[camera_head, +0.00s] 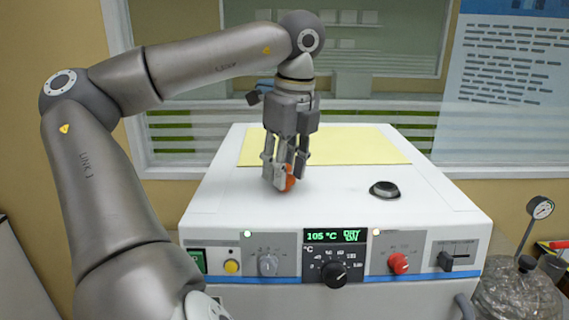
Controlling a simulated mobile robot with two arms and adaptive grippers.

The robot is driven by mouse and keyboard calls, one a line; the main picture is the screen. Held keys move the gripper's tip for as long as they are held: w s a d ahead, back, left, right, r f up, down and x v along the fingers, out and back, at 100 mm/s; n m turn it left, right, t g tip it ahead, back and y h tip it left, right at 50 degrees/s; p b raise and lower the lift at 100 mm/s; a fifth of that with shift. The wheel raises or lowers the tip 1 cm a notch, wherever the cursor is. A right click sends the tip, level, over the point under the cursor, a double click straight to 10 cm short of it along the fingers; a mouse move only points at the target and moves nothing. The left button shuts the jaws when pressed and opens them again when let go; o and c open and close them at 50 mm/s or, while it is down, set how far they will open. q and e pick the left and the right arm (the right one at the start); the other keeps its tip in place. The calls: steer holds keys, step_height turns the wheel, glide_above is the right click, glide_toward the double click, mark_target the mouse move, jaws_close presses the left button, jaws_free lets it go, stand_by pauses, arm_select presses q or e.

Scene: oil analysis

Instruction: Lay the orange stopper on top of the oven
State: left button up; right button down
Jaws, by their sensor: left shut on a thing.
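The oven (330,216) is a white box with a control panel on its front, its display reading 105 °C. My left gripper (284,180) points down over the middle of the oven's top, just in front of a yellow sheet. It is shut on the orange stopper (290,183), which shows between and beside the fingertips. The fingers hide part of the stopper. The stopper is at or very close to the oven's top surface; I cannot tell whether it touches. My right gripper is not in view.
A yellow sheet (370,146) lies on the rear of the oven top. A round dark knob or vent (384,190) sits on the top at right. A glass vessel (515,295) with a gauge (540,208) stands right of the oven. The front left and right of the top are clear.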

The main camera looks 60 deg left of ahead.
mark_target(291, 184)
arm_select(q)
steer(key=shift+d+f+b, duration=0.1)
steer(key=shift+f+b, duration=0.05)
steer(key=shift+b, duration=0.15)
steer(key=o, duration=0.9)
steer(key=shift+c, duration=0.2)
step_height(291, 184, up, 12)
steer(key=d, duration=0.1)
steer(key=shift+w+d+r, duration=0.2)
steer(key=shift+d, duration=0.15)
steer(key=shift+f, duration=0.1)
